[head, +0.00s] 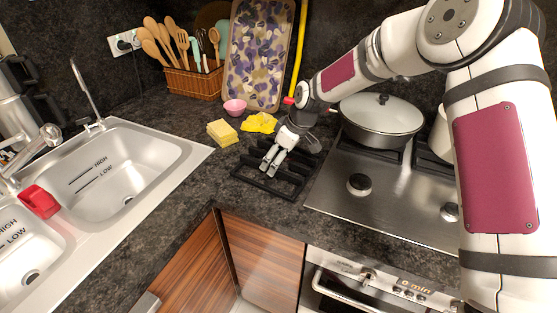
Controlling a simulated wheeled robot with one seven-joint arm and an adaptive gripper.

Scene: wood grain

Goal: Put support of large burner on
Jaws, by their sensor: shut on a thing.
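The black burner support (262,183) is a dark metal grate on the dark countertop, left of the stove. My gripper (271,165) is over it with its fingers shut on one of its bars. The support looks flat and at or close to counter height; I cannot tell whether it is lifted. My fingers and wrist hide part of its far side. The steel stove top (345,206) is just to the right of the support. A lidded pan (381,120) sits on another support at the back of the stove.
The sink (185,150) is at the left. Bare counter lies in front of the support.

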